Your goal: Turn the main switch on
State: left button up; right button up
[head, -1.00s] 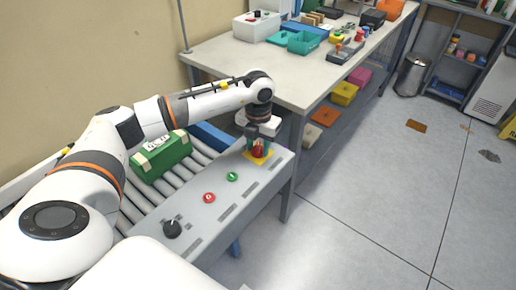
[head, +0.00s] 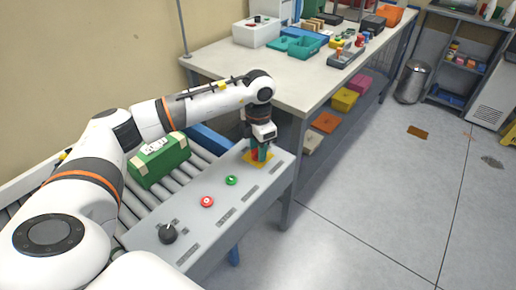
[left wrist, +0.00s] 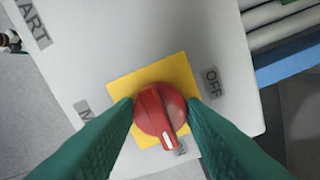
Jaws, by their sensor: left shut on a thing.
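The main switch is a red rotary knob (left wrist: 158,108) on a yellow plate (left wrist: 178,70), in the middle of the left wrist view. In the head view the yellow plate (head: 266,163) is at the far end of the grey control panel (head: 190,212). My left gripper (head: 259,154) points down over it, its green fingers shut on the knob from both sides. The knob's white mark points down in the wrist view, towards a label (left wrist: 181,151) partly hidden by a finger. The OFF label (left wrist: 212,83) is to the right. My right gripper is not in view.
The panel also has a green button (head: 231,180), a red button (head: 207,202) and a black knob (head: 168,234). A green case (head: 160,160) lies on the roller conveyor behind it. A workbench (head: 290,85) with bins stands beyond.

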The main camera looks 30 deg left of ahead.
pick_arm(q)
jog(key=shift+r, duration=0.1)
jog(key=o, duration=1)
notch_tip(320, 180, up, 12)
jog(key=shift+f+b, duration=0.1)
jog(key=shift+b, duration=0.4)
